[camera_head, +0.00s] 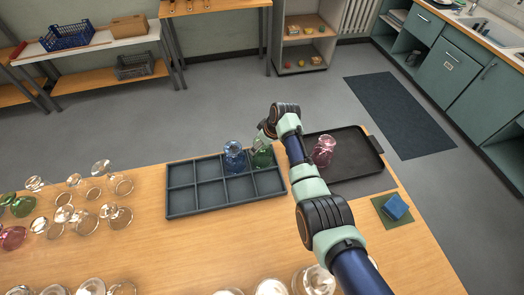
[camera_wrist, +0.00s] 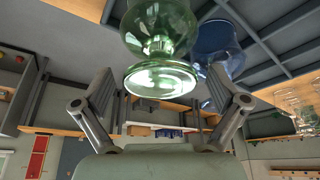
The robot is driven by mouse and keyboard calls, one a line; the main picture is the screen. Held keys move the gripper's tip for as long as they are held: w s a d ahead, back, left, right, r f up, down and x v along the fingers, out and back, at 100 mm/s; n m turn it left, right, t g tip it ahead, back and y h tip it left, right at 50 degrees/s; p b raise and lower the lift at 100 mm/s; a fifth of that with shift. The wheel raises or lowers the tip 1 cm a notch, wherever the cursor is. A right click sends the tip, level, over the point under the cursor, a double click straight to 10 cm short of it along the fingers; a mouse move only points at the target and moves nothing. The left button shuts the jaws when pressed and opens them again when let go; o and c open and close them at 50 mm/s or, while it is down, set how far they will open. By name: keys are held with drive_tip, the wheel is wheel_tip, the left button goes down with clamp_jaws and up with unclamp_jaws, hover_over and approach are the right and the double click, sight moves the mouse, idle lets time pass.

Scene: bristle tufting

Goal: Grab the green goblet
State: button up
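The green goblet (camera_head: 262,154) is at the back right corner compartment of the dark grid tray (camera_head: 222,208). It appears to stand bowl down with its foot up. In the wrist view the green goblet (camera_wrist: 162,78) is large, its foot towards me. My gripper (camera_wrist: 166,85) is open, its two fingers apart on either side of the foot in the picture; I cannot tell whether they touch it. In the head view my gripper (camera_head: 267,130) is partly hidden by my arm, just behind the goblet.
A blue goblet (camera_head: 234,156) stands close to the left of the green one, in the neighbouring compartment; it also shows in the wrist view (camera_wrist: 217,42). A pink goblet (camera_head: 323,151) is on the black tray (camera_head: 350,178) at right. Several glasses crowd the table's left. The front compartments are empty.

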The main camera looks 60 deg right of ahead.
drive_tip(key=c, duration=1.3)
drive_tip(key=shift+r, duration=0.2)
wheel_tip(320, 180, up, 20)
drive_tip(key=p, duration=0.4)
drive_tip(key=shift+f, duration=0.15)
